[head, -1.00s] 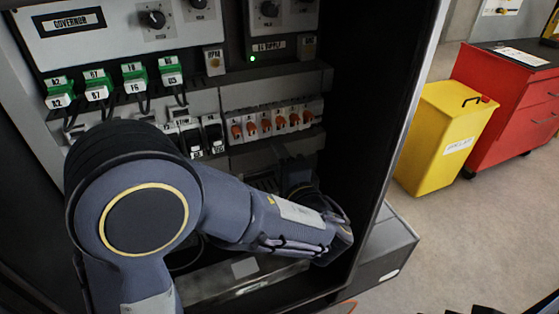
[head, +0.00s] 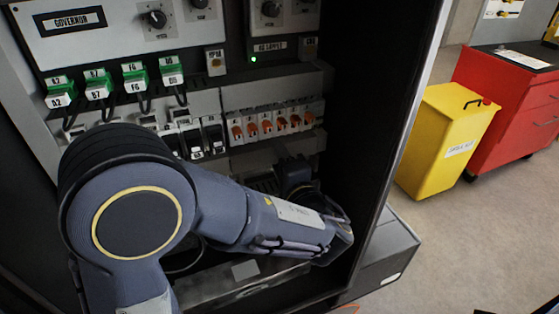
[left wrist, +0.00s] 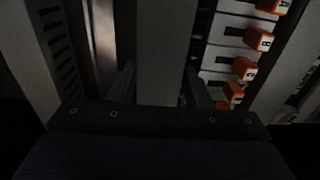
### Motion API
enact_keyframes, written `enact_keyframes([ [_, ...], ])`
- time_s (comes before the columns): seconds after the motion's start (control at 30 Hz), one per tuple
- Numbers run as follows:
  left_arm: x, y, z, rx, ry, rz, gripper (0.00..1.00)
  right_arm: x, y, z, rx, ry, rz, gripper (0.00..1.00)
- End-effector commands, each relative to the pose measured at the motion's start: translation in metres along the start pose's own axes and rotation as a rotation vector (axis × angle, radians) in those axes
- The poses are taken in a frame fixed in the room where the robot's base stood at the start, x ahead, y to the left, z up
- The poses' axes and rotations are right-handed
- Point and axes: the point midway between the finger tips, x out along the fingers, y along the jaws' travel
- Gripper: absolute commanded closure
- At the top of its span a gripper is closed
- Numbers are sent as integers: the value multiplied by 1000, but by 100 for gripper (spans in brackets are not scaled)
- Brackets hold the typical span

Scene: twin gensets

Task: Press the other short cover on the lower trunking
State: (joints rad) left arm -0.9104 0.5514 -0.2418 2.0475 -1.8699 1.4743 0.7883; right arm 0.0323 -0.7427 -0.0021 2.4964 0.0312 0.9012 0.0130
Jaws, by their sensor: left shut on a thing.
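The lower trunking (head: 290,146) is a grey strip under the row of orange-toggled breakers in the cabinet. My left gripper (head: 284,166) is at this strip, below the breakers, partly hidden by its own wrist. In the left wrist view, my left gripper (left wrist: 160,92) has one finger on each side of a plain grey strip (left wrist: 160,45), likely a short trunking cover, and is shut on it. I cannot tell whether the cover sits flush on the trunking. My right gripper is not clearly in view.
Orange-toggled breakers (head: 265,127) sit just above the gripper; they show close on the right in the wrist view (left wrist: 245,68). Green terminals (head: 134,77) are at the upper left. The cabinet's right side wall is close to my wrist. A yellow bin (head: 440,140) stands outside.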

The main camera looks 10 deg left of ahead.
Motion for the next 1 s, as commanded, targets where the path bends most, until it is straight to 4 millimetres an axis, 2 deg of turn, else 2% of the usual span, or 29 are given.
enact_keyframes([
  [0.5, 3, 0, 0, 0, -1, -1, 90, 2, 1, 1, 0, 0, 0, 61],
  [0.53, 3, 0, 0, 1, 0, -1, 53, 1, 1, 1, 0, 0, 0, 61],
  [0.7, 2, 0, 0, 0, 0, -1, 30, 1, 0, 1, 0, 0, 0, 61],
  [1.0, 2, -2, 0, -2, 0, -4, 30, 1, 0, 0, 0, 0, 0, 61],
])
